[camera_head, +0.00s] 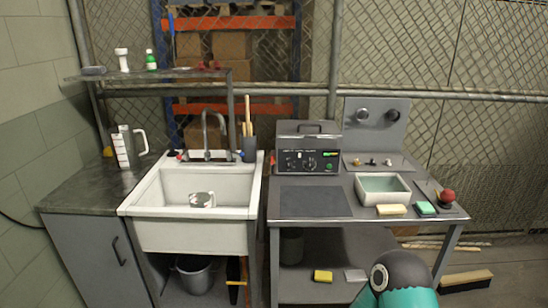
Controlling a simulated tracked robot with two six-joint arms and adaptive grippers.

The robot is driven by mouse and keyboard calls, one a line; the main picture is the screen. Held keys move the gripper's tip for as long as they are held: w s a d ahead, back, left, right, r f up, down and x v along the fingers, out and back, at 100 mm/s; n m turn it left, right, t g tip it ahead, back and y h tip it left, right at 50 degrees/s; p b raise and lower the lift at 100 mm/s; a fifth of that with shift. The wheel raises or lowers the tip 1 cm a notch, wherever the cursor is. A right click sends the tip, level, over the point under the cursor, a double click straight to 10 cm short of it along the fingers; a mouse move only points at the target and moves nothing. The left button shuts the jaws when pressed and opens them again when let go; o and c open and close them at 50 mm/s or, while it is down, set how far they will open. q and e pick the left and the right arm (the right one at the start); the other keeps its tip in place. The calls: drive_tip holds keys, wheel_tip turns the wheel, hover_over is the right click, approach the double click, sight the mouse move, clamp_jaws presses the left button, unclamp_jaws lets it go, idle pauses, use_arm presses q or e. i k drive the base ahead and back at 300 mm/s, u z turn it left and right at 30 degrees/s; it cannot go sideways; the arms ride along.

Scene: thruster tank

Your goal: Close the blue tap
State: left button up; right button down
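The sink (192,231) is a white basin at centre left. A grey curved faucet (206,130) stands at its back rim. A small red tap handle (180,156) is left of the faucet. The blue tap (239,155) is a small handle right of the faucet, close to a dark holder with wooden utensils. It is too small to tell how far it is turned. No water stream is clear under the spout. Neither gripper is in view; only a teal and dark grey part of my arm shows at the bottom right.
A white-and-dark cup (203,199) sits in the sink. The dark utensil holder (249,150) stands beside the blue tap. A shelf (150,75) hangs above the left counter. A metal table (365,211) at right carries a grey machine (307,150) and a white tray (382,196).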

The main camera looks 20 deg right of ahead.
sight(228, 152)
drive_tip(key=z, duration=0.15)
drive_tip(key=i, duration=1)
drive_tip(key=u, duration=0.05)
